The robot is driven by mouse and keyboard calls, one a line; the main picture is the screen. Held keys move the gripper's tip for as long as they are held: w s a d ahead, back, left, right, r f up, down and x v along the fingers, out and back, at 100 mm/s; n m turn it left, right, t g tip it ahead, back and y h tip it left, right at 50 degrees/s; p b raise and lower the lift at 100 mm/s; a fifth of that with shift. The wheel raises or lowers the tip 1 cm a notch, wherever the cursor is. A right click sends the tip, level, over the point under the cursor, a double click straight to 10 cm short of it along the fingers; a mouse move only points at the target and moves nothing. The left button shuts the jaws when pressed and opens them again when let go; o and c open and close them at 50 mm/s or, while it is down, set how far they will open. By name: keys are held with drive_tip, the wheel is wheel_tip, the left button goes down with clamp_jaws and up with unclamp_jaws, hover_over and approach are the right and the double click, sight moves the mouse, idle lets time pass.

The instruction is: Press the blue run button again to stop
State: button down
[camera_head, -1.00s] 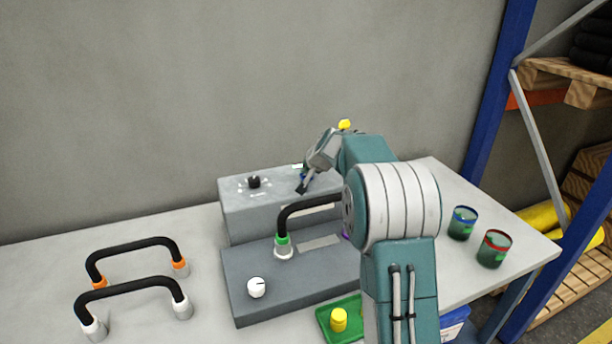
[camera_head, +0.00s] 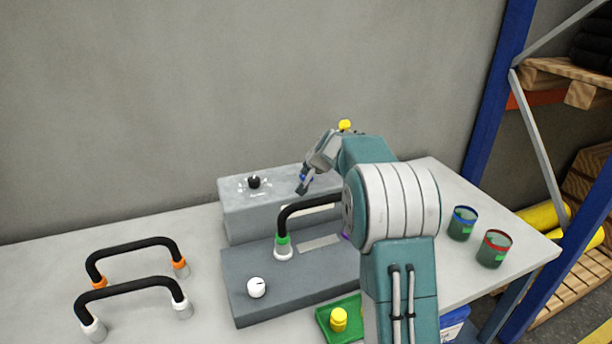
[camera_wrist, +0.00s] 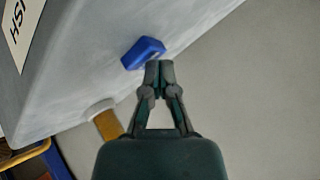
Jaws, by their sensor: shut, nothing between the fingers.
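The blue run button (camera_wrist: 143,52) is a raised blue block on the grey box in the wrist view. In the head view only a little blue shows beside my gripper (camera_head: 302,188), which hides most of it. My gripper is shut and empty, pointing down at the top of the grey control box (camera_head: 240,212). In the wrist view the closed fingertips (camera_wrist: 160,66) are right beside the button's edge; I cannot tell whether they touch it.
A black knob (camera_head: 254,182) stands on the box, left of my gripper. A black hose (camera_head: 307,205) arches over the lower grey block (camera_head: 243,309). A yellow knob (camera_head: 344,125) shows behind my arm.

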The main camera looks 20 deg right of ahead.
drive_tip(key=shift+r, duration=0.75)
drive_tip(key=shift+r, duration=2.5)
drive_tip(key=shift+a+r, duration=0.1)
drive_tip(key=s+a+r+n+g, duration=0.1)
drive_tip(key=s+a+r, duration=0.1)
drive_tip(key=s+a, duration=0.35)
drive_tip(key=s+a+r+n, duration=0.2)
drive_tip(key=s, duration=0.7)
drive_tip(key=s+a+r+n+g, duration=0.1)
drive_tip(key=s+a+r, duration=0.15)
drive_tip(key=s, duration=0.55)
drive_tip(key=s+a+f+n, duration=0.1)
drive_tip(key=s+f, duration=0.1)
drive_tip(key=s, duration=0.6)
drive_tip(key=s+a+f+n+g, duration=0.1)
drive_tip(key=s+a+f, duration=0.1)
drive_tip(key=s, duration=0.5)
drive_tip(key=s+a+f+n+h, duration=0.1)
drive_tip(key=s+f, duration=0.3)
drive_tip(key=s, duration=0.4)
drive_tip(key=shift+s+a+f+n+g, duration=0.15)
drive_tip(key=shift+s+n+g, duration=0.15)
drive_tip(key=shift+n, duration=0.2)
